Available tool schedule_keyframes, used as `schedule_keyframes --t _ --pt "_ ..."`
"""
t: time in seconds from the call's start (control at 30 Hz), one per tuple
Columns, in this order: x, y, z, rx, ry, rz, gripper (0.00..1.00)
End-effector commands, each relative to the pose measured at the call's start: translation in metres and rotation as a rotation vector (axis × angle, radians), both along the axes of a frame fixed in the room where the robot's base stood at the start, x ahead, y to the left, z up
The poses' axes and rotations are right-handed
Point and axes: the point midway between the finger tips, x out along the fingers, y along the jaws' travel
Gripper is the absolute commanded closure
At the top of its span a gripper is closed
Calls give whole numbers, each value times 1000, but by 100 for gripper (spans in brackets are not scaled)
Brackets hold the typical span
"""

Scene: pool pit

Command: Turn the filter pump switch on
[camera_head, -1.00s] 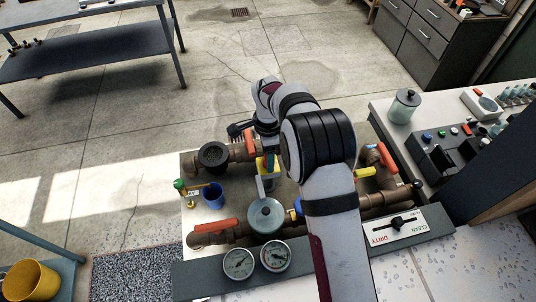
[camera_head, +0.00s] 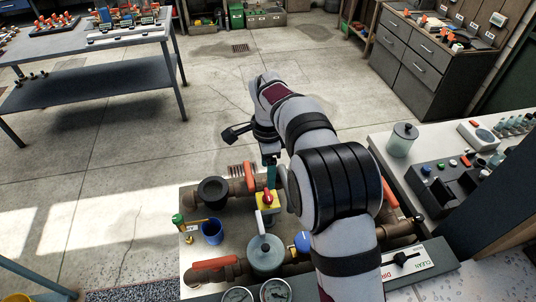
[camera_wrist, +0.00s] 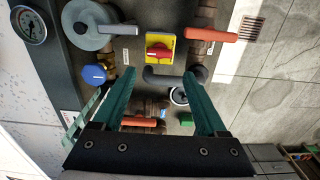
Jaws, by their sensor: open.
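A yellow switch box (camera_head: 269,204) with a red knob stands among the brown pipes, left of my arm in the head view. It also shows in the wrist view (camera_wrist: 160,40), where the red knob lies level across the yellow face. My gripper (camera_wrist: 160,78) has two green fingers, spread apart with nothing between them. In the wrist view the switch shows beyond the fingertips, roughly centred between them. In the head view a green finger of my gripper (camera_head: 270,172) shows just above the switch; the other finger is not clear.
A grey-green lidded pot (camera_head: 264,256) stands close to the switch, with a blue knob (camera_wrist: 95,74) nearby. Orange-handled valves (camera_wrist: 211,34) sit on the pipes. A blue cup (camera_head: 212,232) stands left. Gauges (camera_wrist: 28,26) line the near edge.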

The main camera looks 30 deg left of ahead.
Motion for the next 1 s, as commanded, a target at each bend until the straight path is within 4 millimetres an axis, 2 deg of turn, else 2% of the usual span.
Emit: schedule_keyframes --t 0.1,0.3,0.77,0.83,0.87,0.97,1.0 --pt "0 0 32 4 -2 -1 25" --pt "0 0 60 1 -1 0 25" --pt "0 -1 62 0 0 0 25" --pt "2 -14 69 4 3 7 25" --pt "3 -28 76 6 6 12 25" --pt "-5 -105 109 29 21 59 25" --pt "-17 -145 121 42 25 86 25"
